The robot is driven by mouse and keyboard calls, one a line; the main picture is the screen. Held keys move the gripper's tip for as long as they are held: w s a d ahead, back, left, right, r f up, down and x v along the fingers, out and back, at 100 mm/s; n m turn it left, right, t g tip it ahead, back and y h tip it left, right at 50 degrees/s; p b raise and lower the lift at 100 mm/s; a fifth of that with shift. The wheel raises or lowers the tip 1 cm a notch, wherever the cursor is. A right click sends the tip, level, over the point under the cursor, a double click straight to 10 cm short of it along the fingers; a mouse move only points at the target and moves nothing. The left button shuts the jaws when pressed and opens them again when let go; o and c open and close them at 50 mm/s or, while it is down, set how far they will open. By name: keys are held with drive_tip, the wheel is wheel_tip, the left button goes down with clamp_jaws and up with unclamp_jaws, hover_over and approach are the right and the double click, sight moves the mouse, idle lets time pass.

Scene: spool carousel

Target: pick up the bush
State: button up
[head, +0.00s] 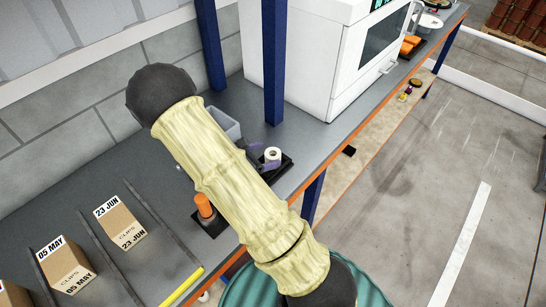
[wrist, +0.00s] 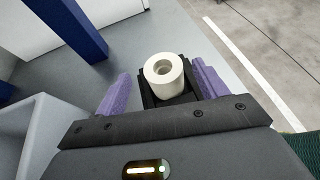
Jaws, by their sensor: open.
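The bush is a short off-white ring with a round central hole. It stands upright on a black holder (wrist: 151,98) on the grey bench, and in the head view the bush (head: 272,155) is just right of my arm. In the wrist view the bush (wrist: 165,77) appears between the two purple fingers of my gripper (wrist: 161,69), with a gap on each side. My gripper is open and holds nothing. In the head view my arm hides most of the gripper; a little purple shows beside the bush. How deep the fingers reach around it is unclear.
A grey bin (head: 224,124) stands close left of the gripper. Blue posts (head: 275,65) and a white machine (head: 335,60) stand behind. An orange-topped object (head: 204,206) and CLIPS boxes (head: 121,223) are nearer on the bench. The bench's orange front edge is close to the bush.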

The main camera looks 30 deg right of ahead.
sight(276, 154)
drive_tip(key=p+x, duration=0.1)
drive_tip(key=x, duration=0.4)
drive_tip(key=shift+s+d+f+p, duration=0.1)
drive_tip(key=shift+s+f+p, duration=0.05)
drive_tip(key=shift+f+p, duration=0.15)
drive_tip(key=shift+c, duration=0.4)
drive_tip(key=c, duration=1)
